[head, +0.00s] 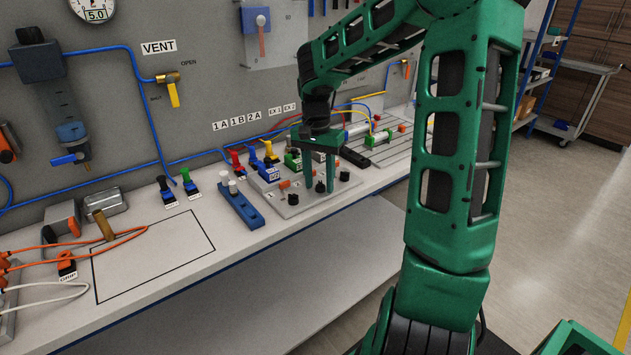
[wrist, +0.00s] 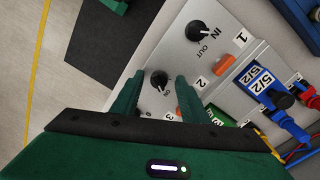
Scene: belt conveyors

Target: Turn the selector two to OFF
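Selector two is a black round knob (wrist: 159,79) on a grey panel (wrist: 222,88), beside a label "2" (wrist: 201,82). My gripper (wrist: 159,75) is open, with one green finger on each side of this knob and a visible gap around it. The lettering near the knob is partly hidden by the right finger, and I cannot read its setting. In the head view my gripper (head: 319,188) points down at the panel (head: 302,206), with the black knob (head: 320,187) between its fingers.
Another black knob (wrist: 199,32), marked IN and OUT, sits near label "1" (wrist: 241,40). A blue block with white cylinders (head: 240,205) stands left of the panel.

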